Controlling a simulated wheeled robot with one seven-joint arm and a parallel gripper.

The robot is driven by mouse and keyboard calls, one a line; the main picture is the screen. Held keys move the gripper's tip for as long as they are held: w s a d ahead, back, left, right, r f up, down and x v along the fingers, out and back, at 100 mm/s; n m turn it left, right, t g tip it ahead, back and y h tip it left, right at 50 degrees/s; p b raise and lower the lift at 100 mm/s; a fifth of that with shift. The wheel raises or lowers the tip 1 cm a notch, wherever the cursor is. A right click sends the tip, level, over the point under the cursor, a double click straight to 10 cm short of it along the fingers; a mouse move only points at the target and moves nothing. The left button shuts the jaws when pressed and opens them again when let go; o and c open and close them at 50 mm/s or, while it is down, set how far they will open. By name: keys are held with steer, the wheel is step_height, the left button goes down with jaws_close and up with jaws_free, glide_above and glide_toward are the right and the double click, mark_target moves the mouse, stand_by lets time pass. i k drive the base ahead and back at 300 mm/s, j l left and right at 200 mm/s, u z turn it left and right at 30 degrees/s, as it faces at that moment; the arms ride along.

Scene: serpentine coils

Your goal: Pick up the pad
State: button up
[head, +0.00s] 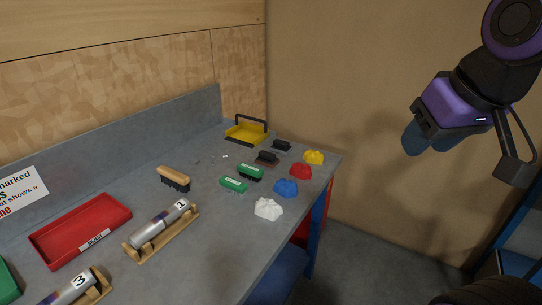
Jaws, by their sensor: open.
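Several small blocks stand on the right part of the grey bench (205,240). Two are green with white labels and dark undersides: a nearer green block (233,184) and a farther green block (250,171). Beyond them are a dark block with a brownish base (267,158) and an all-dark block (282,145). I cannot tell for sure which of these is the pad. My gripper (431,142) is open and empty, up in the air at the upper right, well apart from the bench and blocks.
Crumpled white (268,209), blue (286,188), red (301,171) and yellow (314,157) cloths line the right edge. A wooden brush (174,178), yellow handled tray (245,133), labelled cylinder on a stand (158,224) and red tray (80,230) share the bench. A wall stands behind.

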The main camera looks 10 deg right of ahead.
mark_target(264, 158)
steer(key=u, duration=2.35)
steer(key=z, duration=1.75)
steer(key=l+u, duration=0.2)
steer(key=u, duration=0.25)
steer(key=i+l+u, duration=0.1)
steer(key=l+u, duration=0.15)
steer(key=u, duration=0.15)
steer(key=l+u, duration=0.2)
steer(key=l, duration=0.55)
steer(key=l+u, duration=0.2)
steer(key=l, duration=0.5)
steer(key=k+l+u, duration=0.2)
steer(key=l, duration=0.55)
